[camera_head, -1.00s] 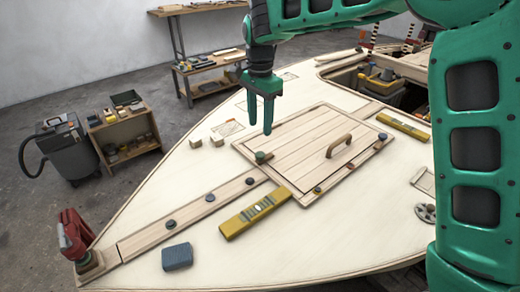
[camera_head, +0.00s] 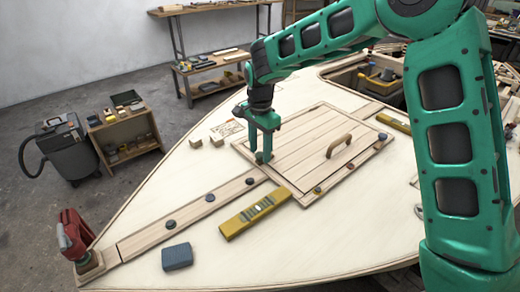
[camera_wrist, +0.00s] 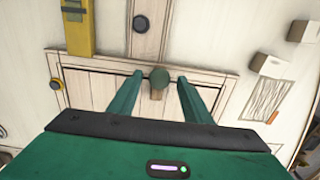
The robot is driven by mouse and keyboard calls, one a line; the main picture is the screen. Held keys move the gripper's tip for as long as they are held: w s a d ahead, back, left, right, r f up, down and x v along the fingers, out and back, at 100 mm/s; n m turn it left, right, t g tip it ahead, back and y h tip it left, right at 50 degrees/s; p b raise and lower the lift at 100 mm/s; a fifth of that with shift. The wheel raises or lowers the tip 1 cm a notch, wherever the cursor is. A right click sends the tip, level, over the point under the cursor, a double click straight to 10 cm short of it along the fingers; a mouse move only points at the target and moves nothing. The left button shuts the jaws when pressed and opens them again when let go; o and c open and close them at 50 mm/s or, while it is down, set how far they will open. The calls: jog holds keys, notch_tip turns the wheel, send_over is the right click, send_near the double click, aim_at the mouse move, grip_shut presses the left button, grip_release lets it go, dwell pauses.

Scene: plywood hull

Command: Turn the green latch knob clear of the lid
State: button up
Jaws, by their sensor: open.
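The green latch knob (camera_head: 260,156) sits at the near left corner of the plank lid (camera_head: 300,140) in the head view. In the wrist view the green knob (camera_wrist: 159,75) is between my two fingers, with a short brown latch bar (camera_wrist: 157,94) reaching from it over the edge of the lid (camera_wrist: 95,97). My gripper (camera_head: 264,158) points down at the knob, which it partly hides in the head view. The fingers are open, one on each side of the knob, with gaps visible in the wrist view. The lid lies flat with a brown handle (camera_head: 339,145) on it.
A yellow level (camera_head: 255,213) lies near the lid's near edge. Dark round knobs (camera_head: 210,197) line the wooden strip. Small wood blocks (camera_head: 217,141) lie left of the lid. A blue block (camera_head: 177,257) and red clamp (camera_head: 72,235) are farther off.

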jog(key=shift+c, duration=0.7)
jog(key=c, duration=0.9)
jog(key=shift+c, duration=0.2)
jog(key=n, duration=0.5)
jog(key=shift+a+n, duration=0.1)
jog(key=shift+n, duration=0.2)
jog(key=n, duration=0.9)
jog(key=shift+r+n, duration=0.1)
jog(key=shift+n, duration=0.3)
jog(key=shift+w+n, duration=0.1)
jog(key=shift+n, duration=2.1)
